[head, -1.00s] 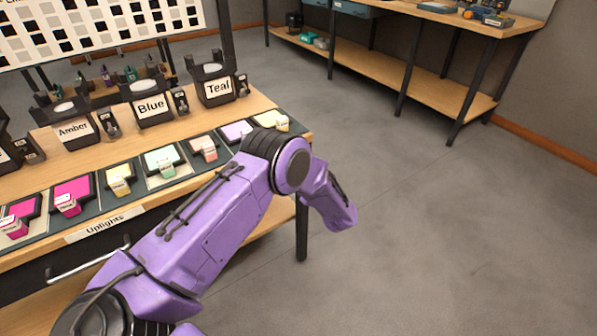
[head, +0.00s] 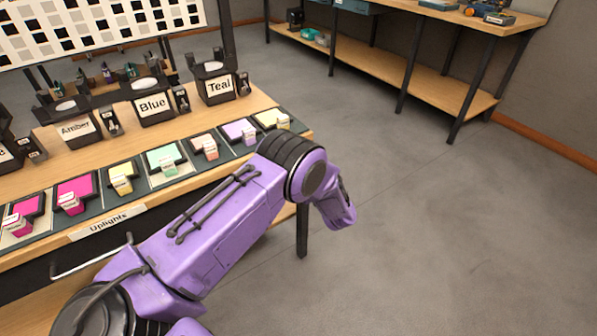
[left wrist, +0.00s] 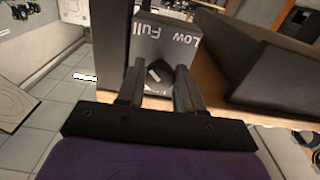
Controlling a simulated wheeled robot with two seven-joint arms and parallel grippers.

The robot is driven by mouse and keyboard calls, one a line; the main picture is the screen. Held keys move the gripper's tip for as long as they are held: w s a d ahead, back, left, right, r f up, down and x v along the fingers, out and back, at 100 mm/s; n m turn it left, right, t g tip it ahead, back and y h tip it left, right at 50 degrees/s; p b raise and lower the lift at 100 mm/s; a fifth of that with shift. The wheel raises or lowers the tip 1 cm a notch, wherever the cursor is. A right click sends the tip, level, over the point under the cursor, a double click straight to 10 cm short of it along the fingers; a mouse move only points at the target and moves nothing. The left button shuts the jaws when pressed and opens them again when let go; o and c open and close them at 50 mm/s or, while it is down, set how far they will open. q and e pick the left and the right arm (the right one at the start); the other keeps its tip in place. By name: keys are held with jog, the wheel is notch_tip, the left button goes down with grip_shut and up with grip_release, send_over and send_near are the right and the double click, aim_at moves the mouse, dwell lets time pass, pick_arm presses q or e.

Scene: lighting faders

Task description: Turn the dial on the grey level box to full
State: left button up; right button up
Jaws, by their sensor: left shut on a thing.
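In the left wrist view, the grey level box (left wrist: 160,50) stands on a wooden surface, its "Low" and "Full" lettering upside down to this camera. A dark dial (left wrist: 154,84) with a small pale mark is on its face, below the lettering in the picture. My left gripper (left wrist: 158,73) has its two dark fingers on either side of the dial and is shut on it. The fingers partly hide the dial, and its exact setting is hard to read. The grey box does not show in the head view, and neither gripper's fingers can be seen there.
A purple arm of mine crosses the head view beside the bench of coloured faders (head: 168,160). Boxes labelled Amber (head: 76,131), Blue (head: 153,106) and Teal (head: 219,87) stand behind them. A dark block (left wrist: 270,80) is close right of the grey box. Open floor (head: 440,230) lies right.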

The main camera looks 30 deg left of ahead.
pick_arm(q)
jog(key=shift+s+f+m, duration=0.1)
jog(key=shift+f+m, duration=0.05)
jog(key=shift+m, duration=0.15)
jog(key=o, duration=1)
jog(key=shift+d, duration=0.1)
jog(key=v, duration=1)
jog(key=shift+d, duration=0.2)
